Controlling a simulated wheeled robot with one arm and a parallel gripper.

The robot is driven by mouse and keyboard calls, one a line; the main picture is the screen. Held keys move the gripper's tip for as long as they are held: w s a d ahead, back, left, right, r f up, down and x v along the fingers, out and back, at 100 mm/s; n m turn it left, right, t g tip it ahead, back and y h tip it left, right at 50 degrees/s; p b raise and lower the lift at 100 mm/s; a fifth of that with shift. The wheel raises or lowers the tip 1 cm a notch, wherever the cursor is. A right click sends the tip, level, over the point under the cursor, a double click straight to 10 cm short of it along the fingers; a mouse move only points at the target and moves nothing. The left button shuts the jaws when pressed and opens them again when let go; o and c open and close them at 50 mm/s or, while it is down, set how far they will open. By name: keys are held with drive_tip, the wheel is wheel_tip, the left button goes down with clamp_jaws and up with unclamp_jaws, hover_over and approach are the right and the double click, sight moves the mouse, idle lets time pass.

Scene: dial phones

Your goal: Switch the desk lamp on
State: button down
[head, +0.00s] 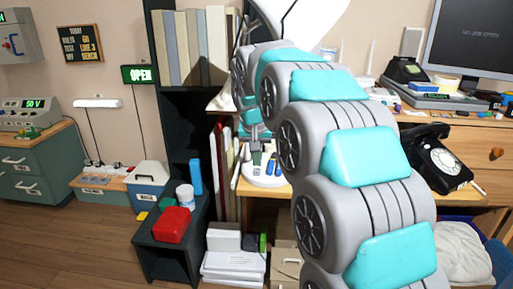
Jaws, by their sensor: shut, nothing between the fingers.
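A round white base (262,181) with small blue and dark parts on top sits at the left end of the wooden desk. It looks like the desk lamp's base. A large white shade-like shape (305,22) shows at the top edge, cut off by the frame. My arm hides whatever lies between them, so I cannot tell if they are joined. My gripper (258,157) is small in view, shut and empty, pointing down at the white base. I cannot tell whether it touches a switch there.
A black dial phone (440,160) stands on the desk at the right, with a second phone (405,70) and a monitor (470,38) behind. A dark shelf with books (195,48) stands left of my arm. A red box (174,225) sits on a low black stand. Floor is clear at lower left.

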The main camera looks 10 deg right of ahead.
drive_tip(key=shift+f, duration=0.35)
drive_tip(key=shift+w, duration=0.15)
drive_tip(key=shift+w+f+g+p, duration=0.1)
drive_tip(key=shift+g+p, duration=0.2)
drive_tip(key=shift+p, duration=0.2)
drive_tip(key=shift+f, duration=0.1)
drive_tip(key=shift+s, duration=0.2)
